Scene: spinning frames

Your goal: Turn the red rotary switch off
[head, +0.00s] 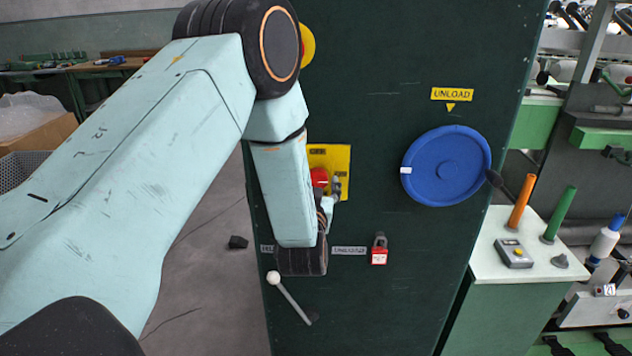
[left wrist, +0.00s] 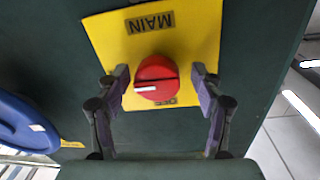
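The red rotary switch (head: 319,178) sits on a yellow plate (head: 342,160) on the dark green panel, partly hidden behind my left wrist in the head view. In the left wrist view the red knob (left wrist: 156,79) shows whole on the yellow plate (left wrist: 200,35) marked MAIN, with a white mark on its left side. My left gripper (left wrist: 160,95) is open, its two fingers apart on either side of the knob and not visibly touching it. Its fingers also show partly in the head view (head: 331,196). My right gripper is not in view.
A blue handwheel (head: 447,166) is on the panel to the right, under an UNLOAD label (head: 452,94). A red padlock (head: 379,250) and a white-knobbed lever (head: 290,296) are lower down. A pale-topped cabinet (head: 540,262) with coloured cones stands at the right.

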